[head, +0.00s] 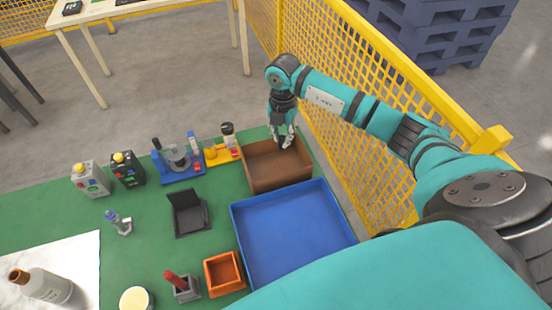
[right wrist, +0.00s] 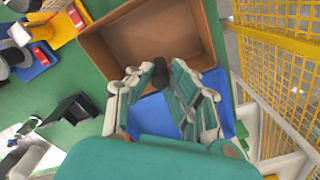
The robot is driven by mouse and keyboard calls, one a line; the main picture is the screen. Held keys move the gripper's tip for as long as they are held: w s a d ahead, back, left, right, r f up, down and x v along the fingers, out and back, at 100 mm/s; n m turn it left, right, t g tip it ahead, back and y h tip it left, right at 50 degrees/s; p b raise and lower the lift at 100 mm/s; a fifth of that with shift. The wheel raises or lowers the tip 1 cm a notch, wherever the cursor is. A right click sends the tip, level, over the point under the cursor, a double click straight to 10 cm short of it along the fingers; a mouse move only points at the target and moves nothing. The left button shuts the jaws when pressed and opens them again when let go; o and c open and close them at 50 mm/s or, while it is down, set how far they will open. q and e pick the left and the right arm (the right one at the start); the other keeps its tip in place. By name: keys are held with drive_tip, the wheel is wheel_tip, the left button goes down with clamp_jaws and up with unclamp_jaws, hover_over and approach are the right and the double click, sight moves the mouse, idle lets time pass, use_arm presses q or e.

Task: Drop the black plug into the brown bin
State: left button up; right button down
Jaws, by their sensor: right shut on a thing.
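The brown bin (head: 282,179) stands at the far right of the green table, and it also fills the upper middle of the right wrist view (right wrist: 96,56). My right gripper (head: 283,141) points down at the bin, with its fingertips over the bin's opening. In the right wrist view the gripper (right wrist: 158,78) is shut on the black plug (right wrist: 160,68), a small dark piece held between its fingertips. The plug cannot be made out in the head view. How far it is above the bin floor is hard to tell. My left gripper is not in view.
A large blue tray (head: 236,226) stands in front of the bin. A yellow rack (head: 222,158) with small items and a blue stand (head: 183,178) are left of the bin. The yellow mesh fence (head: 340,160) runs close along the right. An orange box (head: 209,280) stands nearer.

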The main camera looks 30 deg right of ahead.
sight(282, 149)
drive_tip(key=shift+f+b, duration=2.15)
drive_tip(key=shift+f, duration=0.9)
drive_tip(key=c, duration=1.2)
unclamp_jaws()
drive_tip(key=shift+o, duration=0.2)
drive_tip(key=shift+r, duration=0.15)
wheel_tip(282, 149, up, 12)
drive_tip(key=shift+f, duration=0.1)
